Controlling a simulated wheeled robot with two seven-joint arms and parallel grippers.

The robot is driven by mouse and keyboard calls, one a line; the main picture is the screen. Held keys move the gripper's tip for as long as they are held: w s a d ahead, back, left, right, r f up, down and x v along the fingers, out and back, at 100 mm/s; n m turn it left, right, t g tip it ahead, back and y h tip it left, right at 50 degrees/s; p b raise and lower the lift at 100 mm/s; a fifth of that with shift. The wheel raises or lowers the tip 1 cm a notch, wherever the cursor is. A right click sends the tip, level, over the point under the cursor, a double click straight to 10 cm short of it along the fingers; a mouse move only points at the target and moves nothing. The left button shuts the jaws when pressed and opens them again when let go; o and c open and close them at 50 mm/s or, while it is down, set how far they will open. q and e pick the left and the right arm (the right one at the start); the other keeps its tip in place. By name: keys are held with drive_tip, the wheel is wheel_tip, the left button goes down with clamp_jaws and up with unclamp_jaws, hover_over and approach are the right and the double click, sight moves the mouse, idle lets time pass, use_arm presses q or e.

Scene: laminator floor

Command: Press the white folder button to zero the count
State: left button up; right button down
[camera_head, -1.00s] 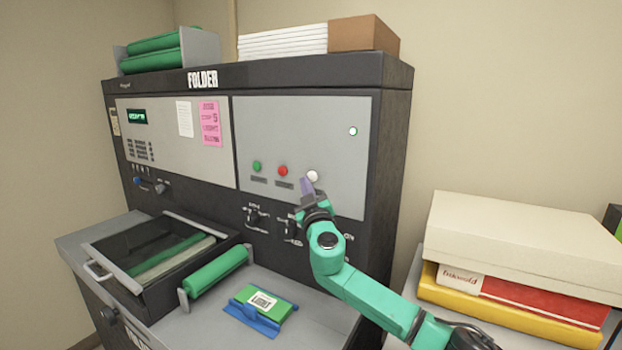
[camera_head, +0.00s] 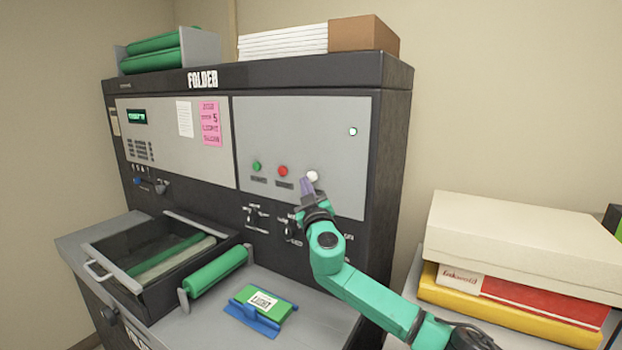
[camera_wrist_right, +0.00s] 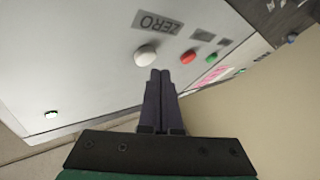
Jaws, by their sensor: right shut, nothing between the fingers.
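The folder machine (camera_head: 245,78) has a light grey panel (camera_head: 300,125) with a white button (camera_head: 312,176), a red button (camera_head: 283,171) and a green button (camera_head: 257,167) in a row. In the right wrist view the white button (camera_wrist_right: 146,54) is a round knob beside a "ZERO" label (camera_wrist_right: 158,22). My right gripper (camera_head: 306,186) is shut and empty, its fingertips just below the white button in the head view. In the wrist view the tips (camera_wrist_right: 160,72) lie close beside the button; whether they touch the panel I cannot tell. My left gripper is not in view.
Dark knobs (camera_head: 254,217) sit under the panel near my right wrist. A green block on a blue holder (camera_head: 263,304) and a green roller (camera_head: 215,270) are on the machine's tray. Stacked boxes (camera_head: 520,243) stand at right. A lit indicator (camera_head: 353,132) is at the panel's upper right.

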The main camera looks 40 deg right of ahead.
drive_tip(key=shift+w+d+b, duration=0.1)
drive_tip(key=shift+d+b, duration=0.35)
drive_tip(key=shift+w+d+b, duration=0.1)
drive_tip(key=shift+d+b, duration=0.25)
drive_tip(key=shift+d, duration=0.05)
idle(0.7)
idle(0.4)
drive_tip(key=shift+s+a, duration=0.25)
drive_tip(key=shift+a, duration=0.6)
